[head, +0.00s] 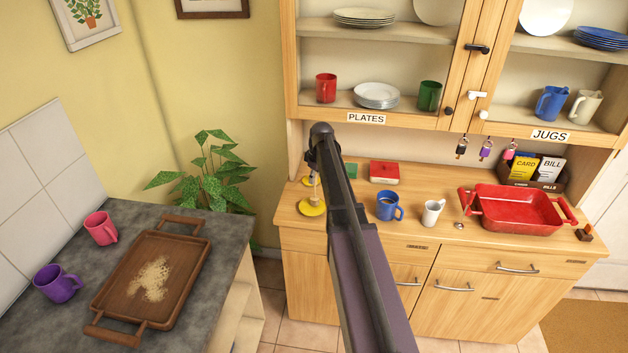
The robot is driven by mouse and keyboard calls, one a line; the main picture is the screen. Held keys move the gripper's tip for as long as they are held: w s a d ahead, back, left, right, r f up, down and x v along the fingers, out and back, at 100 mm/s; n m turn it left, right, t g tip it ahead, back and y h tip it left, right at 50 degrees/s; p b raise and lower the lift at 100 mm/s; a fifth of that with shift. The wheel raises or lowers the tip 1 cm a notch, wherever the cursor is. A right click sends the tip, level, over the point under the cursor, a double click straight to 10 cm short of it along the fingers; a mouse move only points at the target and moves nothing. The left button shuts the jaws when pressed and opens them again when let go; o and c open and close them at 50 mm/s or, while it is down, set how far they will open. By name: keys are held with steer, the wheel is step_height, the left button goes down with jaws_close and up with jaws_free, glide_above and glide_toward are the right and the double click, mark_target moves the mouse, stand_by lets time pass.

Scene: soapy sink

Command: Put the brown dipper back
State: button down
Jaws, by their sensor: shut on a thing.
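My gripper (312,168) is over the left end of the wooden sideboard, largely hidden behind my own dark arm. It is shut on a slim light-brown upright stick, which looks like the brown dipper (315,190). The stick hangs down just above a yellow round dish (312,207) on the sideboard top. I cannot tell whether its lower end touches the dish. A second yellow round piece (307,181) shows just behind, partly hidden.
The sideboard top (410,238) holds a blue mug (389,206), a white jug (433,212), a red book (384,172), a green item (350,170) and a red tray (515,210). The left counter carries a wooden tray (190,255), a pink mug (101,228) and a purple mug (57,284).

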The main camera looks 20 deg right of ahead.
steer(key=shift+f, duration=0.15)
steer(key=c, duration=0.6)
jaws_free()
step_height(320, 180, up, 12)
steer(key=s+p, duration=0.1)
steer(key=p, duration=1.1)
steer(key=shift+s+d, duration=0.2)
steer(key=shift+d, duration=0.25)
steer(key=s+a+m+g+h, duration=0.1)
steer(key=s+a+m, duration=0.5)
steer(key=s+a, duration=1.7)
steer(key=shift+s+a+m, duration=0.25)
steer(key=shift+s+m, duration=0.15)
steer(key=shift+s, duration=0.5)
